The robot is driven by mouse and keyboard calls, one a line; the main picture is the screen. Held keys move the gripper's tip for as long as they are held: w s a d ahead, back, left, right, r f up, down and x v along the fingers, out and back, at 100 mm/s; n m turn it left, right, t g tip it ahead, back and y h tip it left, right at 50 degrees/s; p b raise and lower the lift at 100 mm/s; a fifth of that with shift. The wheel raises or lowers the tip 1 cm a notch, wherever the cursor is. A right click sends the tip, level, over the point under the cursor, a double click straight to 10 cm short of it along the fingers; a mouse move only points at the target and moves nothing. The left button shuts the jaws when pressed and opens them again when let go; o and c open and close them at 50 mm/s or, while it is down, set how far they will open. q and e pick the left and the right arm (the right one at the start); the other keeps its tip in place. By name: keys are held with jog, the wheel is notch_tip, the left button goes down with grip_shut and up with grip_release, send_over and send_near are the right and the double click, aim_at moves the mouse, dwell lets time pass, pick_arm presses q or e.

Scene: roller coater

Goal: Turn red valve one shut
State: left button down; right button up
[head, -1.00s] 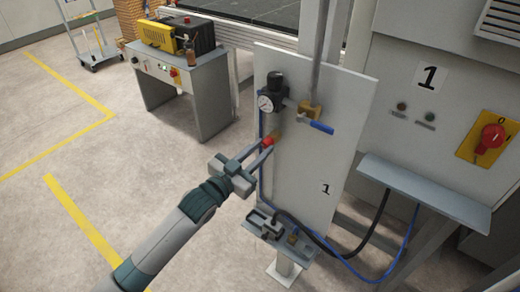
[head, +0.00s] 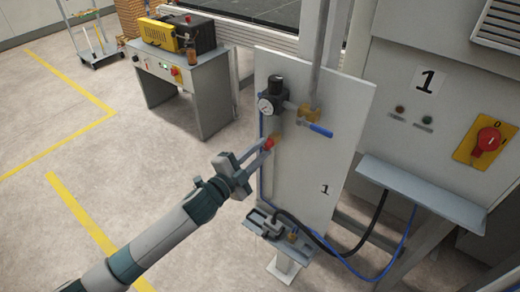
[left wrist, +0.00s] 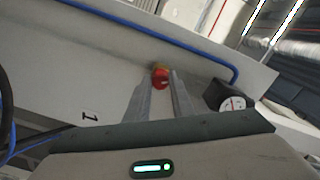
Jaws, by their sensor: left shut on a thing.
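The red valve knob (head: 269,143) sits on a brass fitting on the grey panel marked 1 (head: 305,205), below the pressure gauge (head: 265,106). My left gripper (head: 265,147) reaches it from the front left, and its two fingers are shut on the red knob. In the left wrist view the red knob (left wrist: 160,78) shows between the fingertips (left wrist: 161,84), with the gauge (left wrist: 232,103) to the right. My right gripper is not in view.
A blue-handled lever valve (head: 320,130) is right of the gauge. A small bracket with hoses (head: 268,224) is low on the panel. A red rotary switch (head: 488,140) is on the cabinet at right. Open floor lies to the left.

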pick_arm(q)
jog(key=m+p, duration=0.1)
jog(key=m, duration=0.4)
jog(key=shift+m, duration=0.4)
jog(key=c, duration=1.5)
grip_release()
jog(key=shift+c, duration=0.2)
jog(key=b+v, duration=0.5)
jog(key=v, duration=1.2)
jog(key=shift+s+a, duration=0.15)
